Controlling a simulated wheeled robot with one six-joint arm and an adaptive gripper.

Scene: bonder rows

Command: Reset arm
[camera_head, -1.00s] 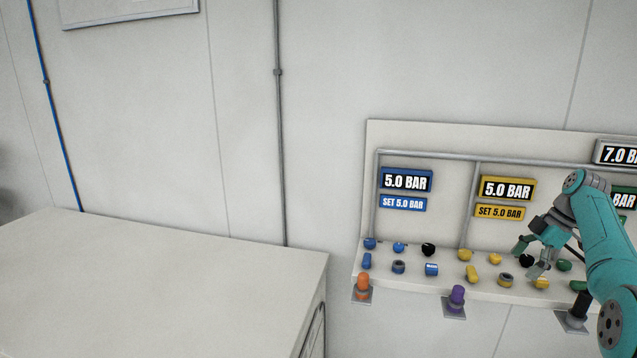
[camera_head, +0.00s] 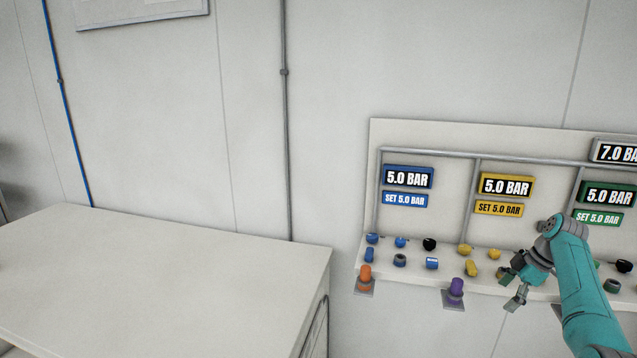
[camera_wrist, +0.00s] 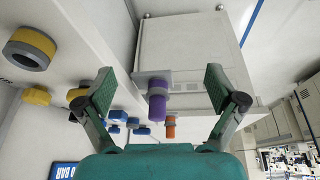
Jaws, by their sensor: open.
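My gripper (camera_head: 518,284) is at the right in the head view, in front of the lower edge of the control panel (camera_head: 420,140). In the wrist view my gripper (camera_wrist: 168,95) has its two green fingers spread wide apart, with nothing held between them. A purple knob (camera_head: 456,287) and an orange knob (camera_head: 365,277) sit on brackets under the panel's shelf. In the wrist view the purple knob (camera_wrist: 157,103) shows between the fingers, beyond them and apart. My arm hides part of the yellow and green knobs.
Blue (camera_head: 408,177), yellow (camera_head: 507,185) and green (camera_head: 607,193) displays each read 5.0 BAR, with matching SET 5.0 BAR plates below. A display at the top right reads 7.0. A white cabinet (camera_head: 180,270) stands at the left. The space before the wall between them is clear.

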